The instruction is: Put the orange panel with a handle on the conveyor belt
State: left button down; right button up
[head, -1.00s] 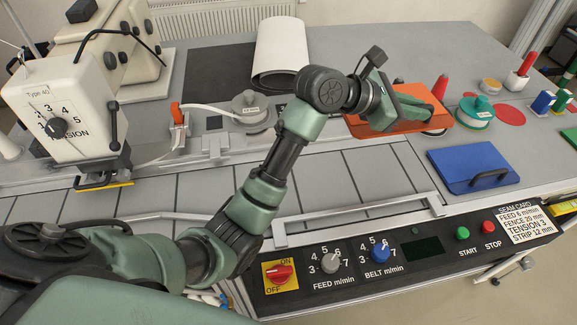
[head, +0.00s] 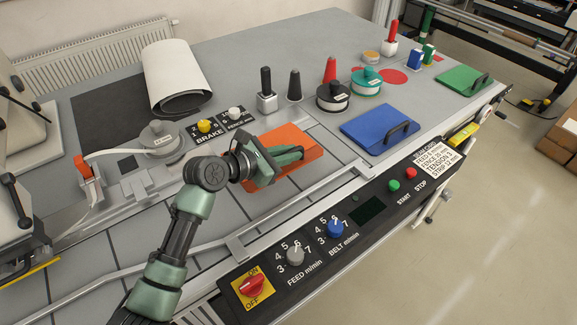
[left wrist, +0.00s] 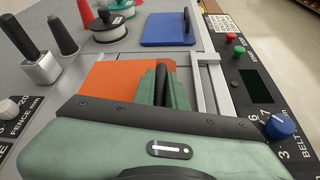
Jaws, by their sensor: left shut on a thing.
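The orange panel (head: 296,141) lies roughly flat over the far right part of the grey, slatted conveyor belt (head: 215,222). I cannot tell whether it touches the belt. My left gripper (head: 285,158) is shut on the panel's dark handle, and its jaws hide part of the panel. In the left wrist view, the orange panel (left wrist: 118,88) lies beyond the wrist, and the gripper (left wrist: 164,88) has the dark handle between its green fingers. The metal side rail runs just right of the panel there. My right gripper is not in view.
A blue panel with a black handle (head: 378,132) lies right of the belt, and a green one (head: 464,79) farther right. Spools (head: 332,97) and posts stand behind. A metal rail (head: 265,222) and control panel (head: 340,220) line the front edge.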

aim_at(287, 168)
pick_arm(q)
notch_tip(287, 168, down, 5)
jog(key=shift+f, duration=0.1)
jog(key=c, duration=1.5)
grip_release()
jog(key=shift+d, duration=0.1)
jog(key=shift+o, duration=0.2)
jog(key=b+v, duration=0.1)
jog(key=v, duration=1.1)
